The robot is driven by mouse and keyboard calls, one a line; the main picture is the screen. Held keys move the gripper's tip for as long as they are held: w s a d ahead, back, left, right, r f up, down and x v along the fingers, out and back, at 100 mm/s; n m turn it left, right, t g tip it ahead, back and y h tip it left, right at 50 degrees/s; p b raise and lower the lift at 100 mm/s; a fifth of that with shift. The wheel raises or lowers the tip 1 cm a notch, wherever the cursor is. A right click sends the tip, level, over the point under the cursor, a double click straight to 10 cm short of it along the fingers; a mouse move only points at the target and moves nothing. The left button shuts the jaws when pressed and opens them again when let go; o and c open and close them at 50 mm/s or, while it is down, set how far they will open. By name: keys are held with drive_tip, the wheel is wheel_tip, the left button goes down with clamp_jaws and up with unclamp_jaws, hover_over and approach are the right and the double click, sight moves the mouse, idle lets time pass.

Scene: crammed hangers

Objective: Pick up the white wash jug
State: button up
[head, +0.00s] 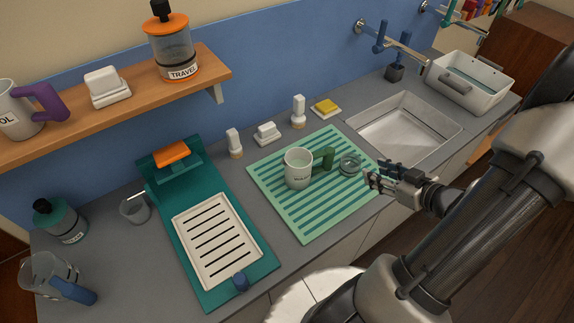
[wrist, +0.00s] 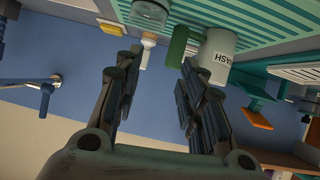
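The white wash jug (head: 298,170) stands upright on the green ribbed mat (head: 312,225). Its dark green handle (head: 328,158) points right, towards my gripper (head: 378,174). In the wrist view, which is upside down, the jug (wrist: 218,55) shows part of its label, and its handle (wrist: 177,47) lies just beyond the fingertips. My gripper (wrist: 161,58) is open and empty, with its fingers spread to either side of the handle's line. It is apart from the jug.
A small clear glass (head: 350,164) stands on the mat between the handle and my gripper; it also shows in the wrist view (wrist: 150,12). White bottles (head: 298,111) line the wall behind. The sink (head: 404,128) is right, a teal stand with a white slotted tray (head: 216,238) left.

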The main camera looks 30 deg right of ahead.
drive_tip(key=a+t+y, duration=0.1)
drive_tip(key=a, duration=0.2)
drive_tip(key=b, duration=0.4)
approach(332, 161)
drive_tip(key=x, duration=0.4)
drive_tip(key=shift+w+r, duration=0.1)
drive_tip(key=shift+w, duration=0.65)
drive_tip(key=b+x, duration=0.1)
drive_tip(key=x, duration=0.1)
drive_tip(key=f+b+x, duration=0.1)
drive_tip(key=x, duration=0.1)
drive_tip(key=shift+a+f, duration=0.1)
drive_tip(key=shift+w, duration=0.4)
drive_tip(key=shift+c, duration=0.6)
clamp_jaws()
